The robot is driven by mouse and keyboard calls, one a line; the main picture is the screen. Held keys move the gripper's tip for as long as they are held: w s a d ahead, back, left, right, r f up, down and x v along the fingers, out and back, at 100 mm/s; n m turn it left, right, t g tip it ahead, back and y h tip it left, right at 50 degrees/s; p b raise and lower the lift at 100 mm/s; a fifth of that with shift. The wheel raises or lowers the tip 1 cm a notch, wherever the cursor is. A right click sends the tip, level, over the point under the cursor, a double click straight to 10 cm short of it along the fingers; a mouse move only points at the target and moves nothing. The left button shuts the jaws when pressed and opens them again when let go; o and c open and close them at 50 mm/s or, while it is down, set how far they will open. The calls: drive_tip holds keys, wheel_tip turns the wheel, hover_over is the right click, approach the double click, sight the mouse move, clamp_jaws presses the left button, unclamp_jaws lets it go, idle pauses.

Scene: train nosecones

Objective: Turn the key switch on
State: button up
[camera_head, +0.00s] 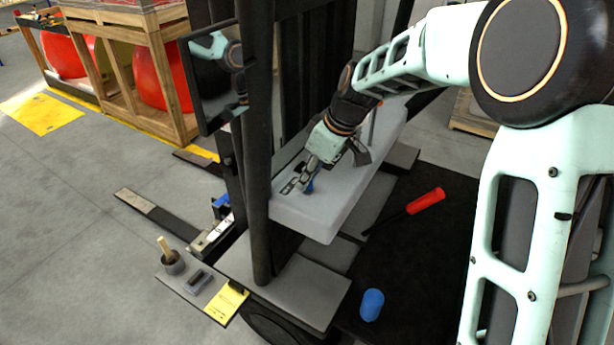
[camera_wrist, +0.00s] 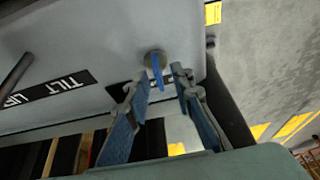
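The key switch (camera_wrist: 155,58) is a round grey barrel with a blue key (camera_wrist: 158,74) in it, set in the grey console panel (camera_wrist: 75,45). The blue key also shows as a small patch beside my gripper in the head view (camera_head: 309,187). My gripper (camera_wrist: 161,77) is open, with one fingertip on each side of the key in the wrist view. A gap shows between the key and the fingers, but I cannot tell how deep the key sits between them. In the head view my gripper (camera_head: 303,182) is low over the console, partly hiding the switch.
A black post (camera_head: 257,150) and a dark screen or mirror (camera_head: 215,80) stand left of the console. A lever (camera_wrist: 15,75) rises beside a TILT/LIFT label (camera_wrist: 45,90). A red cylinder (camera_head: 426,201) and a blue cylinder (camera_head: 372,304) lie to the right and front.

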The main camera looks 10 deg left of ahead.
drive_tip(key=shift+w+a+f, duration=0.1)
drive_tip(key=shift+a+f, duration=0.05)
drive_tip(key=shift+f, duration=0.35)
clamp_jaws()
